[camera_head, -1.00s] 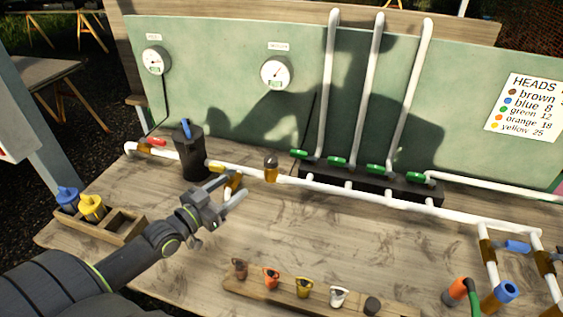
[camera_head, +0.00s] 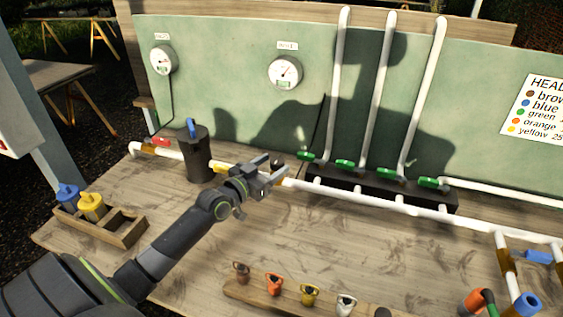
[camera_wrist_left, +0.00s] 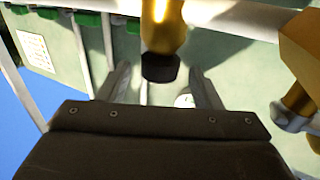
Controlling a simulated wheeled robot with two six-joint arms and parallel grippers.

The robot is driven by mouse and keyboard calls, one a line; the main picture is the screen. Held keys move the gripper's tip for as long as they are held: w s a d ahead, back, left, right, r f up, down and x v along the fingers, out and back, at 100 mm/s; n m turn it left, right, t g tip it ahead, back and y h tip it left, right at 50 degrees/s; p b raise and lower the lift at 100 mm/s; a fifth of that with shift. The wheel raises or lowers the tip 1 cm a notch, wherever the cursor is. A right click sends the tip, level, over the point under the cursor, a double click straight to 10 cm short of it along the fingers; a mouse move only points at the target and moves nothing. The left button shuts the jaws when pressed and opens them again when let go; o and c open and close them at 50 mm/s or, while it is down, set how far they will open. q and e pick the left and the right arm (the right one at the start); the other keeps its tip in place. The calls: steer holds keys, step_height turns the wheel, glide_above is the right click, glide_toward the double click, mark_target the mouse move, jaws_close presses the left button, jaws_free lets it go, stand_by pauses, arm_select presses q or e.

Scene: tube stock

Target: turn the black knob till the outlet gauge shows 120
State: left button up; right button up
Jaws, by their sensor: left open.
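The black knob (camera_head: 277,157) tops a brass regulator body on the white pipe; my left gripper hides most of it in the head view. In the left wrist view the knob (camera_wrist_left: 160,68) sits below the brass body (camera_wrist_left: 162,27) and appears between my two fingers, with a gap on each side. My left gripper (camera_head: 274,169) is open at the knob; I cannot tell how deep the knob sits between the fingers. Two round gauges, left (camera_head: 162,60) and right (camera_head: 285,71), hang on the green panel. Their labels and readings are too small to read. My right gripper is not in view.
A black canister (camera_head: 194,155) with a blue lever stands left of the gripper. A black manifold (camera_head: 380,190) with green valves lies right. A wooden box (camera_head: 125,232) and a rack of coloured heads (camera_head: 265,298) are nearer. The middle bench is mostly clear.

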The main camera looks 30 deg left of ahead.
mark_target(282, 159)
arm_select(q)
steer(key=shift+w+d, duration=0.2)
steer(key=shift+w, duration=0.9)
steer(key=shift+w+d, duration=0.2)
steer(key=shift+w, duration=0.9)
